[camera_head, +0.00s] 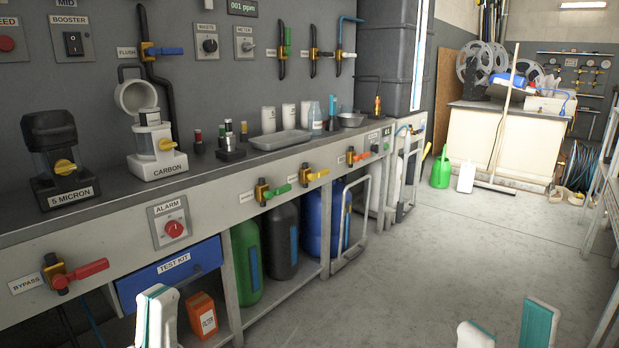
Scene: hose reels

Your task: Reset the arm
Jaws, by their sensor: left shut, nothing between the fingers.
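My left gripper (158,316), white with teal pads, is at the bottom edge, left of centre. Its fingers are together with nothing between them. It appears in front of the blue TEST KIT drawer (178,270) and beside an orange box (201,315), with no visible hold on either. My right gripper (508,330) is at the bottom edge, right of centre. Its two fingers stand apart with bare floor between them. Only the fingers' upper parts show; the rest of both arms is out of frame.
A grey workbench (235,175) with valves and CARBON (158,150) and 5 MICRON (60,160) filter units runs along the left. Green, black and blue containers stand under it. Rack legs (604,200) line the right edge. The concrete floor (430,260) between is clear.

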